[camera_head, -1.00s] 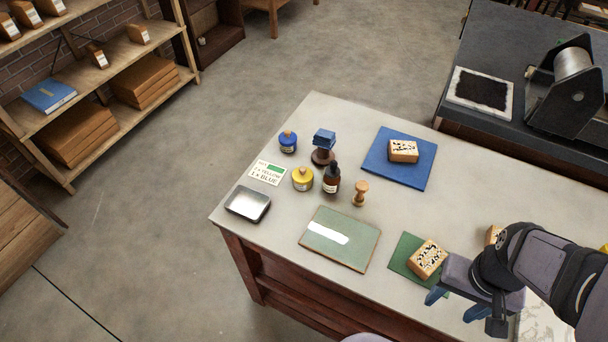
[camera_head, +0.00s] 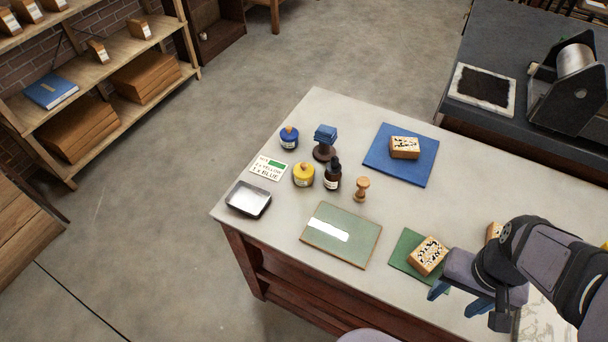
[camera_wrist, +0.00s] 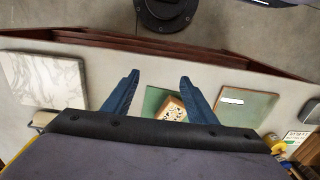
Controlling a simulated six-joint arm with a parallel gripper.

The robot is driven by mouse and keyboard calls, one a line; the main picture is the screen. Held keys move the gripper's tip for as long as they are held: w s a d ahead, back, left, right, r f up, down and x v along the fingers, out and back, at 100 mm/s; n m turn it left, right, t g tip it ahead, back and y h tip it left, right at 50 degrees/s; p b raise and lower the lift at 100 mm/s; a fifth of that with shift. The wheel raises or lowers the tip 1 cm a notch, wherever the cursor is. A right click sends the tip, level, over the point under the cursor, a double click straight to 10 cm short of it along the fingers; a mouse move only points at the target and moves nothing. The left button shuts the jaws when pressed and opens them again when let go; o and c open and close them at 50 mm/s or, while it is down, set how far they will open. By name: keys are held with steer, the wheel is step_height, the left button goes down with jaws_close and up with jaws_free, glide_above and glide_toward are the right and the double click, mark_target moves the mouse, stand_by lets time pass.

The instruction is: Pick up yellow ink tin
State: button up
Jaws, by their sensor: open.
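The yellow ink tin (camera_head: 303,175) stands upright on the table, left of a dark brown bottle and right of a printed card. A small part of the yellow tin (camera_wrist: 273,139) also shows at the right edge of the wrist view. My gripper (camera_head: 459,299) is at the table's front right, well away from the tin, near the green mat with a carved block. In the wrist view my gripper (camera_wrist: 158,82) has its two blue fingers apart with nothing held between them.
A blue ink tin (camera_head: 289,138), a dark bottle (camera_head: 332,176), a blue-topped stand (camera_head: 325,143) and a wooden stamp (camera_head: 361,189) crowd around the yellow tin. A metal tray (camera_head: 248,199) and a green plate (camera_head: 341,235) lie in front. A blue mat (camera_head: 413,172) lies behind right.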

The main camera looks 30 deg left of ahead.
step_height(320, 180, up, 4)
steer(key=w+a+f+n+t+h+b, duration=0.25)
steer(key=w+n+b, duration=0.25)
steer(key=w+n, duration=0.45)
step_height(320, 180, up, 2)
steer(key=n+t+y+b, duration=0.4)
steer(key=n+t+b, duration=0.65)
steer(key=n, duration=1.75)
glide_above(300, 177)
steer(key=s, duration=0.6)
steer(key=shift+m, duration=0.25)
steer(key=f, duration=1.1)
steer(key=shift+w+d+p, duration=0.25)
steer(key=shift+w+p, duration=0.05)
steer(key=shift+w, duration=0.05)
steer(key=shift+p+x, duration=0.35)
steer(key=shift+x, duration=3.05)
steer(key=shift+w+r, duration=0.1)
steer(key=shift+w, duration=0.05)
